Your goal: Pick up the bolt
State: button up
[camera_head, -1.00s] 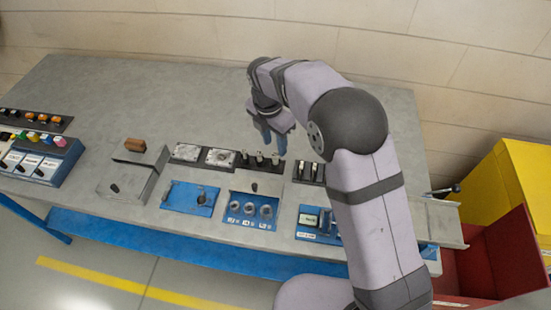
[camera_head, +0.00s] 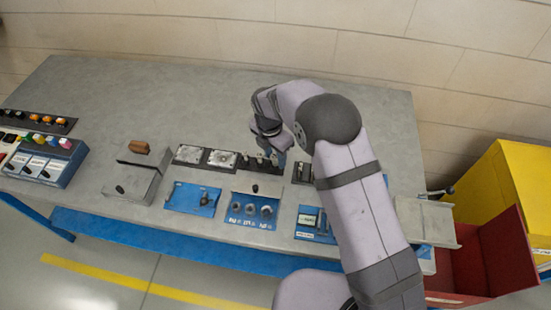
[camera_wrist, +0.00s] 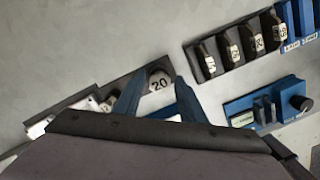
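In the wrist view, an upright piece with a white label reading 20 (camera_wrist: 159,79) stands at the end of a dark rack; I cannot tell for sure that it is the bolt. My gripper's blue fingers (camera_wrist: 158,88) are apart, one on each side of this piece as seen from the wrist, with no clear contact. In the head view my gripper (camera_head: 278,150) is low over the right end of the dark rack with small upright pieces (camera_head: 248,160). The fingertips are partly hidden there by my arm.
A second dark rack (camera_wrist: 236,45) holds several labelled pieces to the right. A blue switch panel (camera_wrist: 265,106) lies nearby. In the head view, a blue holder with round sockets (camera_head: 252,210) is in front. The grey table (camera_head: 130,95) is clear behind the racks.

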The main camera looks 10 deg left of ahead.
jog(key=shift+c, duration=0.2)
grip_shut()
jog(key=shift+r, duration=0.1)
